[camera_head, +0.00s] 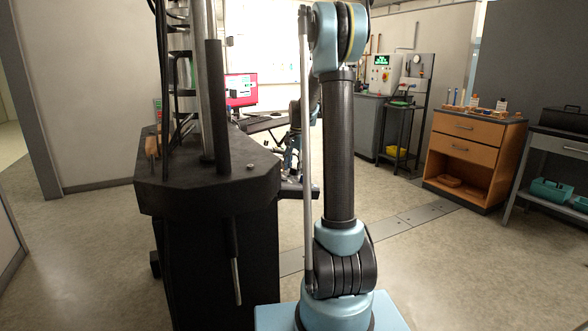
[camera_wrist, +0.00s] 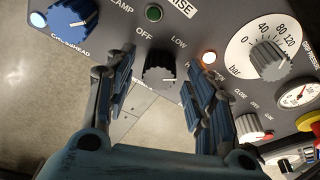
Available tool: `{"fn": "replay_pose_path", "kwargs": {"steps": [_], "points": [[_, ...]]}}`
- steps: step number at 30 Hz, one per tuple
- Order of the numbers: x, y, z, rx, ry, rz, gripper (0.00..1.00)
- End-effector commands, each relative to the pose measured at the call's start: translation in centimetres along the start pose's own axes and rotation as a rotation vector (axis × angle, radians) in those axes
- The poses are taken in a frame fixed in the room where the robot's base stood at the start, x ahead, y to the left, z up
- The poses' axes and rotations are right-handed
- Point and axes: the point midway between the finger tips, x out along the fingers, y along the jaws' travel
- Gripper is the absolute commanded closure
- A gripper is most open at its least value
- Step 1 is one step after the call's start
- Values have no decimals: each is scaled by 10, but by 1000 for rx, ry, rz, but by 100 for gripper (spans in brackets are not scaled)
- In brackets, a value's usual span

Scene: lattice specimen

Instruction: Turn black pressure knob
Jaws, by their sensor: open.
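In the wrist view, a dark panel carries a black knob (camera_wrist: 268,60) on a white round dial marked 0, 40, 80, 120 and "bar", with "grip pressure" lettering beside it. It stands at the upper right, to the right of both fingers. My gripper (camera_wrist: 157,76) is open and empty, its two ribbed fingers apart. Between the fingers shows another black knob (camera_wrist: 159,78), marked OFF and LOW. I cannot tell how far the fingertips are from the panel. In the head view the panel's knobs cannot be made out.
The panel also has a crosshead knob (camera_wrist: 73,13), a green button (camera_wrist: 153,13), a small gauge (camera_wrist: 299,95) and a smaller knob (camera_wrist: 249,128). In the head view, a black machine (camera_head: 207,188) stands left of my arm. An orange cabinet (camera_head: 466,150) stands at the right; floor between is clear.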

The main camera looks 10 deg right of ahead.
Motion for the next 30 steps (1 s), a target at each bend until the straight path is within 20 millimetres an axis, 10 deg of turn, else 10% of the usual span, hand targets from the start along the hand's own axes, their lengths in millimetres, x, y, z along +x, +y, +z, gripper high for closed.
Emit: {"fn": "replay_pose_path", "kwargs": {"steps": [6,30], "points": [[0,0,0,0,0,0,95],[0,1,-1,-317,1,-81,95]]}}
